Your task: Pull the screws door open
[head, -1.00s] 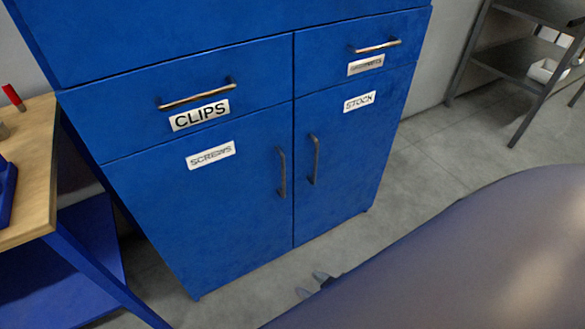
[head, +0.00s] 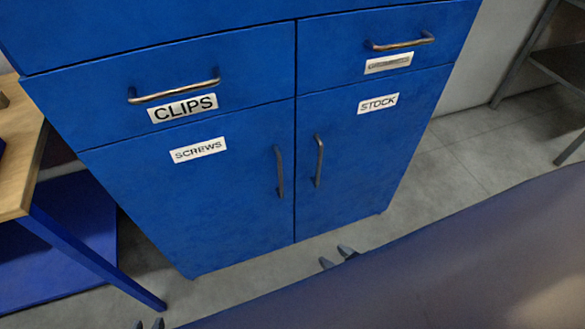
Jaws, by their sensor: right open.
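The blue screws door (head: 205,210), labelled SCREWS, is the lower left door of a blue cabinet and is closed. Its upright dark bar handle (head: 280,172) is near its right edge. My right gripper (head: 337,257) shows only its fingertips, open and empty, in front of the cabinet's foot and below the door handles. Most of it is hidden behind my large dark arm or body part. My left gripper (head: 148,324) shows only two fingertips, apart, at the bottom edge, left of and below the door. Neither gripper touches the handle.
The closed stock door (head: 365,150) with its own handle (head: 319,160) adjoins on the right. A clips drawer (head: 100,95) is above. A wooden-topped bench (head: 20,180) with blue legs stands close on the left. A grey shelf rack (head: 560,70) is at the right. Floor is free between.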

